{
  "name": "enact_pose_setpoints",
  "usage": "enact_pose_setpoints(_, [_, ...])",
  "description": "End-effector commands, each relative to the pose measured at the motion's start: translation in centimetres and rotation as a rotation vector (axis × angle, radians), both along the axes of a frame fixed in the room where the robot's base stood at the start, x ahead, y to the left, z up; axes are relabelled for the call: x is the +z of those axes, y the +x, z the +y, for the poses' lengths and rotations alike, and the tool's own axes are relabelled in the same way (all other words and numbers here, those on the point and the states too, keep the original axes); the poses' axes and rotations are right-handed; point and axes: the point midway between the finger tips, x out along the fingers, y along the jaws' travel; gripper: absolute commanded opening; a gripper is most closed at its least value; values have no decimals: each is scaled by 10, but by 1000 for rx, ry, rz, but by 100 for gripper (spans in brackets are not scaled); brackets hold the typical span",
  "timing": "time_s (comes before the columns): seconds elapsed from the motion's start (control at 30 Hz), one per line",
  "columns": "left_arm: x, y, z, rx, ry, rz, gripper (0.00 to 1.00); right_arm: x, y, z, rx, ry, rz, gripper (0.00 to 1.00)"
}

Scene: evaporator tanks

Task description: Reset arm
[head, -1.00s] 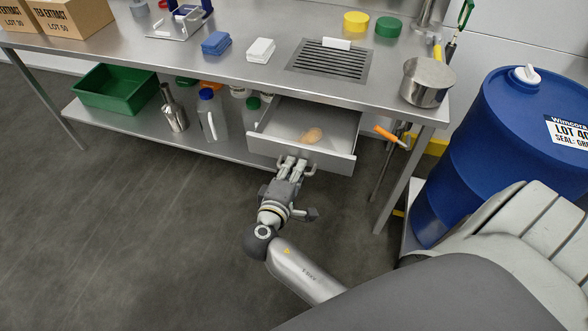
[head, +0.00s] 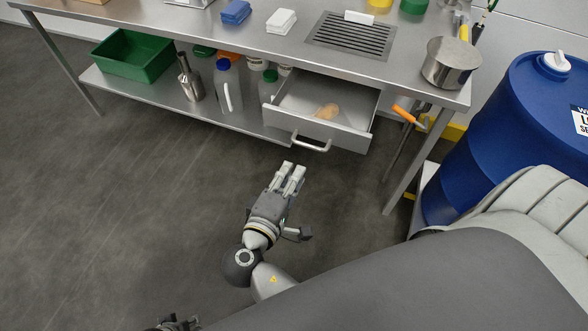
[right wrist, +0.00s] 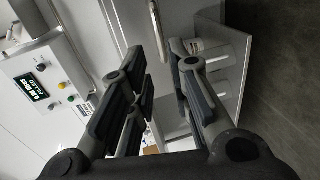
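My right gripper (head: 291,168) is over the floor in front of the open drawer (head: 346,132), apart from the drawer handle (head: 311,143). It is empty. In the right wrist view its fingers (right wrist: 164,62) stand apart with a clear gap between them, and the handle (right wrist: 157,28) shows beyond them. A dark piece at the bottom edge of the head view looks like part of my left gripper (head: 176,323); its fingers are too cut off to read.
A tan object (head: 327,111) lies in the drawer. The steel table (head: 200,30) carries a pot (head: 452,66) at its right end. A green bin (head: 133,57) and bottles stand on the lower shelf. A blue drum (head: 500,140) stands at the right. The floor at left is clear.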

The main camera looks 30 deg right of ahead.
Motion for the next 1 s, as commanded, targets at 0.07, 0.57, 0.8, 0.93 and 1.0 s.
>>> enact_pose_setpoints(0.07, [0,0,0,0,0,0,51,0,0,0,0,0,0,19])
enact_pose_setpoints(0.57, [0,0,0,0,0,0,51,-11,-1,-3,2,24,20,19])
enact_pose_setpoints(0.8, [0,0,0,0,0,0,51,-94,-17,-19,3,257,169,19])
enact_pose_setpoints(0.93, [0,0,0,0,0,0,51,-145,-36,-26,-18,429,255,19])
enact_pose_setpoints(1.0, [0,0,0,0,0,0,51,-169,-48,-28,-36,526,292,19])
